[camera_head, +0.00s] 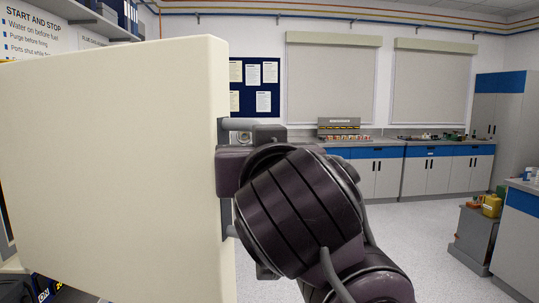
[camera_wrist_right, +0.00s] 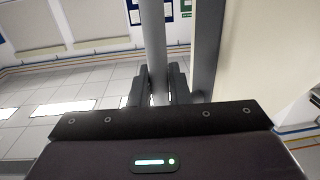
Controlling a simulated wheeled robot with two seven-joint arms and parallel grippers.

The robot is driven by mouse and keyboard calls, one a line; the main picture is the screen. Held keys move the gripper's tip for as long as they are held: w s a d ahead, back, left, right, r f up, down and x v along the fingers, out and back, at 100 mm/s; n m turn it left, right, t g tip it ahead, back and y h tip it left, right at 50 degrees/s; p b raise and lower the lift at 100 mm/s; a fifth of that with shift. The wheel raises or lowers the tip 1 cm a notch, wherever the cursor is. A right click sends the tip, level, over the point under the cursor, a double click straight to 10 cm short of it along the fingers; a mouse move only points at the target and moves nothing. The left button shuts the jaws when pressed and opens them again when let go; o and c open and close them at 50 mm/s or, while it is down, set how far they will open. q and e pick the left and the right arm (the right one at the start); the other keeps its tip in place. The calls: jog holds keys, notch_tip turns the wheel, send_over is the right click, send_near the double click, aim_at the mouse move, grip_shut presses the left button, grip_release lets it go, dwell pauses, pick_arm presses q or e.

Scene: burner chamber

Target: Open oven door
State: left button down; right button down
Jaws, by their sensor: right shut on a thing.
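The oven door (camera_head: 110,160) is a large cream upright panel filling the left of the head view; it also shows as a pale slab in the wrist view (camera_wrist_right: 206,45). Its handle (camera_head: 240,124) is a grey bar standing off the right side of the door, and it runs upright between my fingers in the wrist view (camera_wrist_right: 152,45). My right gripper (camera_wrist_right: 160,92) is shut on this handle. In the head view my right wrist covers most of the handle. The oven body is largely hidden behind the door. My left gripper is not in view.
Grey cabinets with blue drawers (camera_head: 375,172) line the far wall. The pale floor (camera_head: 430,230) between is clear. A wall shelf (camera_head: 85,12) is at the upper left.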

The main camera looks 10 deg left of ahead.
jog(key=c, duration=1.4)
grip_release()
jog(key=shift+c, duration=0.2)
jog(key=shift+s, duration=0.1)
jog(key=b+v, duration=0.2)
jog(key=v, duration=0.5)
jog(key=shift+s+d, duration=0.15)
jog(key=shift+s, duration=0.2)
